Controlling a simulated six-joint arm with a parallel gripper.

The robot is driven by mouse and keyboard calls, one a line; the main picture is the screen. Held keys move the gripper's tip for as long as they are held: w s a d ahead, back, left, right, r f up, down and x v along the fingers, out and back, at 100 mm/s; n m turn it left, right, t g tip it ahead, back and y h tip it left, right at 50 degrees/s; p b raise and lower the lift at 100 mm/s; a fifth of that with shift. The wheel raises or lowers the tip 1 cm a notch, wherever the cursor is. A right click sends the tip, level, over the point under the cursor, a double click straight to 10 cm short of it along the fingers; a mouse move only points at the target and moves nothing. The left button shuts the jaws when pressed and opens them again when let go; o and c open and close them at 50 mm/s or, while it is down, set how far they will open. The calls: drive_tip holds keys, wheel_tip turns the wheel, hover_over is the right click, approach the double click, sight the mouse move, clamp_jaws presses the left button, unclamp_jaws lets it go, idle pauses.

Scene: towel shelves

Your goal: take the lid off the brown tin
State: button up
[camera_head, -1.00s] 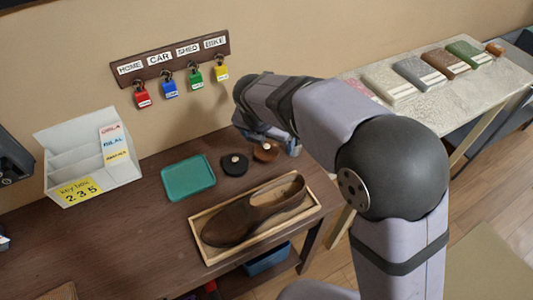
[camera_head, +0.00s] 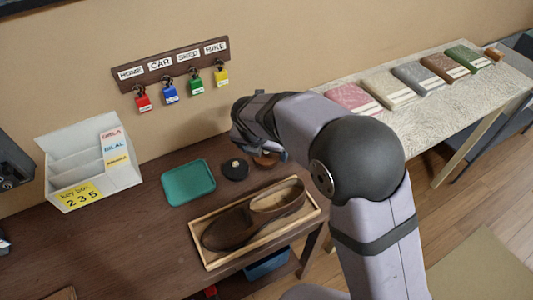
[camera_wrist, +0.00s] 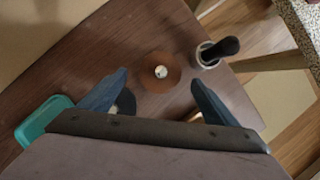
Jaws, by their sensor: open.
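The brown tin (camera_head: 266,160) stands on the dark wooden table, partly hidden by my gripper in the head view. In the wrist view the brown tin (camera_wrist: 150,82) shows from above as a round brown lid with a pale knob (camera_wrist: 161,72) at its middle. My gripper (camera_wrist: 159,79) is open, its two blue fingers apart, one to each side of the tin in the picture. The fingers look empty; I cannot tell how high they are above the lid. The lid appears to be on the tin.
A black tin (camera_head: 235,169) with a pale knob stands just left of the brown one. A green tray (camera_head: 188,183) lies further left. A wooden tray (camera_head: 206,262) with a brown shoe is in front. A cup (camera_wrist: 208,54) holding a dark-headed item stands near the right.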

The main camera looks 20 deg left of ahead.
sight(265, 159)
drive_tip(key=shift+x, duration=1.1)
drive_tip(key=c, duration=1.1)
drive_tip(key=shift+r, duration=0.15)
wheel_tip(265, 159, up, 10)
